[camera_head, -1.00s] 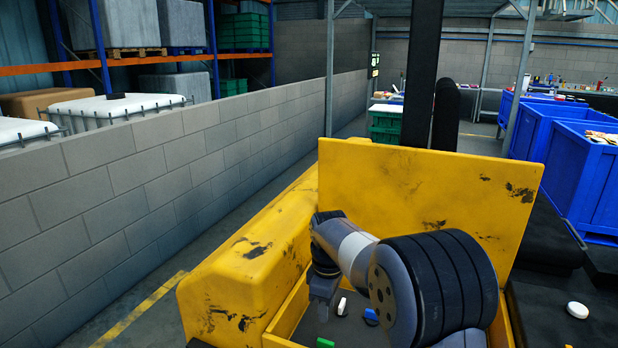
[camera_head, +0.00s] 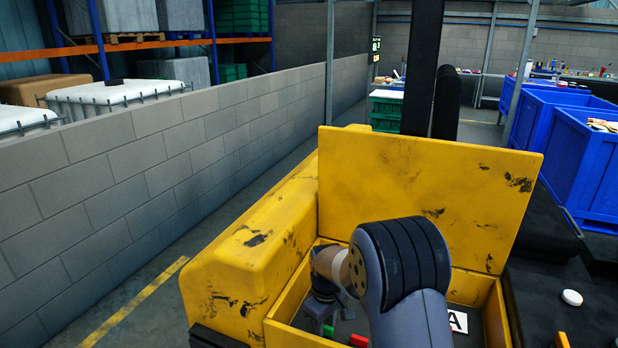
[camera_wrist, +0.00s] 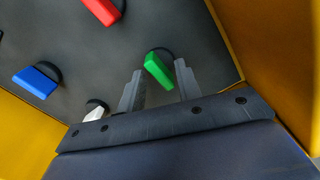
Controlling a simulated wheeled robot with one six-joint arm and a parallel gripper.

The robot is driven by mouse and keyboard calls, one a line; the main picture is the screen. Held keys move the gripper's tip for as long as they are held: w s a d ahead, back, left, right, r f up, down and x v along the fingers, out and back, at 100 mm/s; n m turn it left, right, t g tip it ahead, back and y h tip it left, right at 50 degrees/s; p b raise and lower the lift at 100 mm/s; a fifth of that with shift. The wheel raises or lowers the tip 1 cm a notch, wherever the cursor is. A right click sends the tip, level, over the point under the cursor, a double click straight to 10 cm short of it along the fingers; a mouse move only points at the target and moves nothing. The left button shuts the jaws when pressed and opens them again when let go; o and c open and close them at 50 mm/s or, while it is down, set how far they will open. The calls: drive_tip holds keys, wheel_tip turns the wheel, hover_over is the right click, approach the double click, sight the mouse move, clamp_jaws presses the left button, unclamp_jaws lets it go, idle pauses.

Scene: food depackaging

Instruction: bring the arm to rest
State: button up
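My gripper (camera_head: 324,318) hangs low inside the yellow-walled bin at the front. In the wrist view my gripper (camera_wrist: 160,79) shows two grey fingers spread apart, with nothing visibly held. My folded arm covers much of the bin in the head view.
The bin's yellow back panel (camera_head: 420,190) rises behind my arm. A white round item (camera_head: 571,297) sits on the dark surface right. Blue crates (camera_head: 575,165) stand beyond.

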drive_tip(key=m+p, duration=0.1)
drive_tip(key=m, duration=0.4)
drive_tip(key=shift+m+p, duration=0.3)
drive_tip(key=shift+p, duration=0.05)
drive_tip(key=shift+r, duration=0.1)
